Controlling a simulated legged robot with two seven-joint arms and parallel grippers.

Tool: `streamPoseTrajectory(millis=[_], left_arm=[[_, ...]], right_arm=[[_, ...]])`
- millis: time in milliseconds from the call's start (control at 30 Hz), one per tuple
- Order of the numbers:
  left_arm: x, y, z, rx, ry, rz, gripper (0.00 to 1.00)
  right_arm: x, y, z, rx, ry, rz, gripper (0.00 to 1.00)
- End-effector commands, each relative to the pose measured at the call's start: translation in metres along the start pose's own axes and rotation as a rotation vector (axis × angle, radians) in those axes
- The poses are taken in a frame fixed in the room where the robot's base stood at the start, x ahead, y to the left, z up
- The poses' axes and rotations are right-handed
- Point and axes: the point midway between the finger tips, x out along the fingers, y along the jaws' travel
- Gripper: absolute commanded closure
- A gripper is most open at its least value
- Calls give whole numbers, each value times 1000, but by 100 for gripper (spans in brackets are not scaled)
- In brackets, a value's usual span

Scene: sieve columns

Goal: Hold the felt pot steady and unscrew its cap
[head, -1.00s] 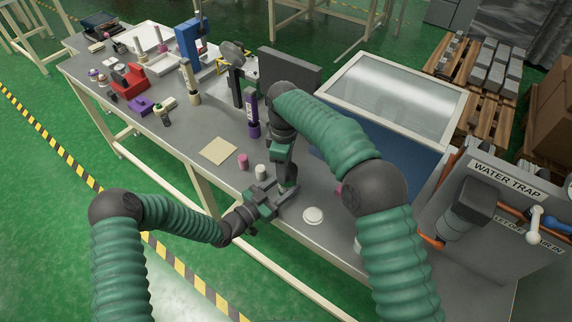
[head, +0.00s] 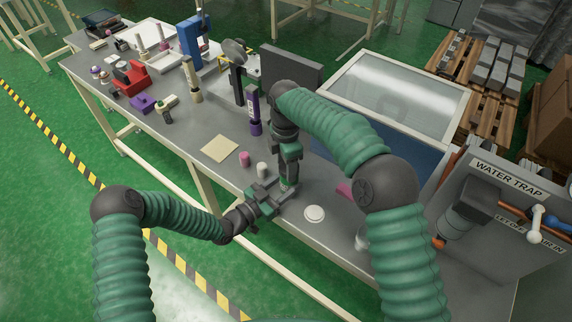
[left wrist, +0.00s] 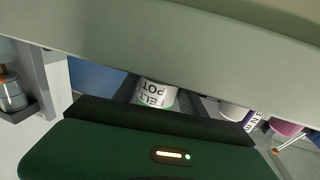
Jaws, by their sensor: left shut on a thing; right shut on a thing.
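My left gripper (head: 282,194) reaches in low from the left and is shut on the pot's body. My right gripper (head: 288,178) points straight down from above and is shut at the pot's top. The cap is hidden by the right gripper's fingers, so I cannot see how it sits.
A white round dish (head: 314,214) lies just right of the grippers. A white pot (head: 262,170) and a pink pot (head: 244,159) stand to the left, near a beige square mat (head: 220,149). The front table edge is close.

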Motion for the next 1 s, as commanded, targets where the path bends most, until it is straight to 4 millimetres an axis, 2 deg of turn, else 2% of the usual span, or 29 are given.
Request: streamPoseTrajectory(millis=[1000], left_arm=[[0,-2,0,0,-1,-3,100]], right_arm=[[-28,1,0,1,1,1,95]])
